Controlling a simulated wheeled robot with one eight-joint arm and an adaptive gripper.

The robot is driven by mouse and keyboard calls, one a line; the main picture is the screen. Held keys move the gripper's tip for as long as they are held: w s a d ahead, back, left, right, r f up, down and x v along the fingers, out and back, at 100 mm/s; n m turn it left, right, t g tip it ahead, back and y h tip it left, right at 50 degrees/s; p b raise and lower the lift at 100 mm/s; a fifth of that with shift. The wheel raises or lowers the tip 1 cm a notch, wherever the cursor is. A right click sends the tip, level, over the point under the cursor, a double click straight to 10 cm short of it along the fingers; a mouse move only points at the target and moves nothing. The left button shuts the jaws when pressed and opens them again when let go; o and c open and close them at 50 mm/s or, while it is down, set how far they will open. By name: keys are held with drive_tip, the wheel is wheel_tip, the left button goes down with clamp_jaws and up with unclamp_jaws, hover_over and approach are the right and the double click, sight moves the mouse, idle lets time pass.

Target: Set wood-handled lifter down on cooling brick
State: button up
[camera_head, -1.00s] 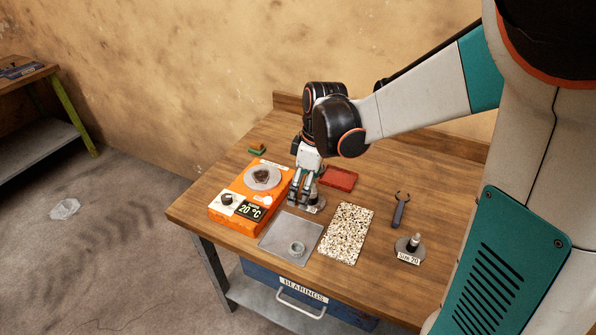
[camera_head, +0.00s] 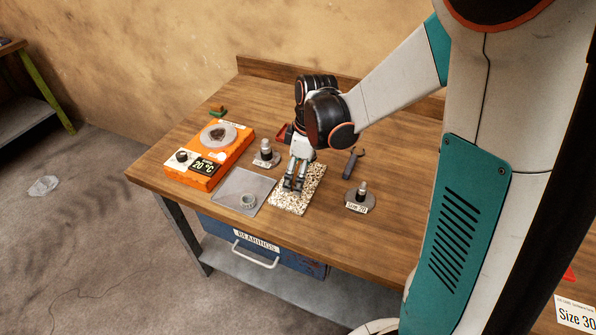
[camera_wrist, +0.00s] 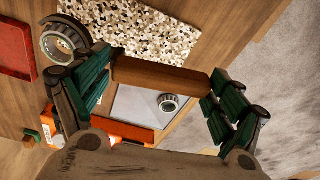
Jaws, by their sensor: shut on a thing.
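My gripper (camera_head: 293,187) is low over the speckled slab, the cooling brick (camera_head: 288,204), in the head view. In the wrist view my gripper (camera_wrist: 155,86) is shut on a brown wooden handle, the wood-handled lifter (camera_wrist: 163,77), which lies crosswise between its green-padded fingers. The cooling brick (camera_wrist: 135,30) also shows at the top of the wrist view. I cannot tell whether the lifter touches it.
A grey plate (camera_head: 232,185) with a bearing ring (camera_head: 248,201) lies left of the brick. An orange heater (camera_head: 203,170) stands farther left. A post on a round base (camera_head: 265,155) stands behind; another post (camera_head: 361,193) and a dark forked tool (camera_head: 352,162) are to the right.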

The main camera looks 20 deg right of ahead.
drive_tip(key=shift+f, duration=0.1)
drive_tip(key=shift+f+b, duration=2.15)
drive_tip(key=shift+f, duration=0.35)
drive_tip(key=shift+f+b, duration=0.3)
drive_tip(key=shift+f, duration=0.05)
drive_tip(key=o, duration=1)
drive_tip(key=r, duration=0.4)
drive_tip(key=d+r, duration=0.1)
drive_tip(key=r, duration=0.3)
drive_tip(key=s+r, duration=0.1)
drive_tip(key=r, duration=0.3)
drive_tip(key=shift+d, duration=0.25)
drive_tip(key=s+a+r+m+t, duration=0.1)
drive_tip(key=s+m+t, duration=0.1)
drive_tip(key=s, duration=0.3)
drive_tip(key=s+r+m+t+h, duration=0.1)
drive_tip(key=s+m+t, duration=0.1)
drive_tip(key=s+m, duration=0.3)
drive_tip(key=s+a+r+m+t, duration=0.1)
drive_tip(key=s+m+t, duration=0.1)
drive_tip(key=s+m, duration=0.2)
drive_tip(key=shift+s+a+r+h, duration=0.3)
drive_tip(key=shift+s+a+r, duration=0.05)
drive_tip(key=shift+s, duration=0.15)
